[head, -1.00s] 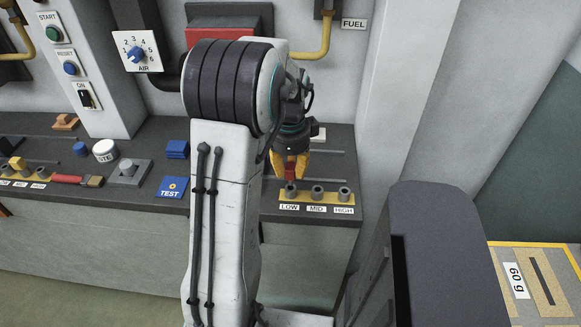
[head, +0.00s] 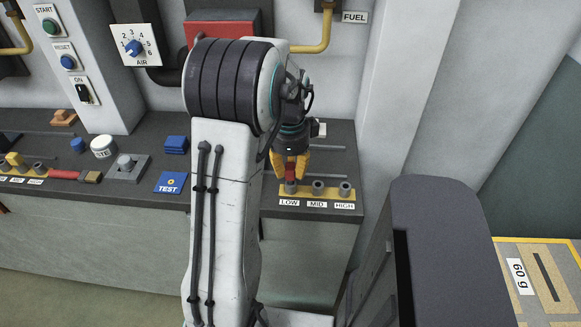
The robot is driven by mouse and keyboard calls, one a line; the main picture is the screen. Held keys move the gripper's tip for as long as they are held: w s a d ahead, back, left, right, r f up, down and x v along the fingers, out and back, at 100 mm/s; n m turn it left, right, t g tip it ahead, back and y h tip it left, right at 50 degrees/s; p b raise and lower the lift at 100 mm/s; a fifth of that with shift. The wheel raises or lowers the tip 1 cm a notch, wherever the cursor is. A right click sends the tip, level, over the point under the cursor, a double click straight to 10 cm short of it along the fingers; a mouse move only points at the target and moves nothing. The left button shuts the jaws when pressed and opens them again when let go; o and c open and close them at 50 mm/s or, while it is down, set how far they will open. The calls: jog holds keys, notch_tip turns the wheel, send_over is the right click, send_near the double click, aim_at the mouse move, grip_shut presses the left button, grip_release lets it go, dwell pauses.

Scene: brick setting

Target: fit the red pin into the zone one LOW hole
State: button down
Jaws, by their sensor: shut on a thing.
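My gripper (head: 290,176) has yellow fingers pointing down and is shut on the red pin (head: 291,173). The pin is upright between the fingers, directly over the grey LOW hole (head: 291,188) at the left end of a yellow block (head: 331,194). The pin's lower end is at or just above the mouth of the hole; I cannot tell whether it has entered. The MID hole (head: 318,187) and the HIGH hole (head: 345,187) stand to the right, with no pin showing in them. Labels sit in front of the holes.
Another yellow block with holes (head: 18,170) lies at the bench's far left, near a red-handled brush (head: 68,175). A blue TEST plate (head: 171,183) lies left of my arm. A wall pillar (head: 403,120) rises right of the block. My arm hides the middle of the bench.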

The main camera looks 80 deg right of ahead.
aim_at(291, 165)
jog(key=shift+f+b, duration=0.75)
jog(key=shift+f, duration=0.35)
jog(key=c, duration=0.5)
grip_release()
jog(key=shift+r, duration=0.15)
jog(key=shift+r+p, duration=2.5)
jog(key=shift+r, duration=0.4)
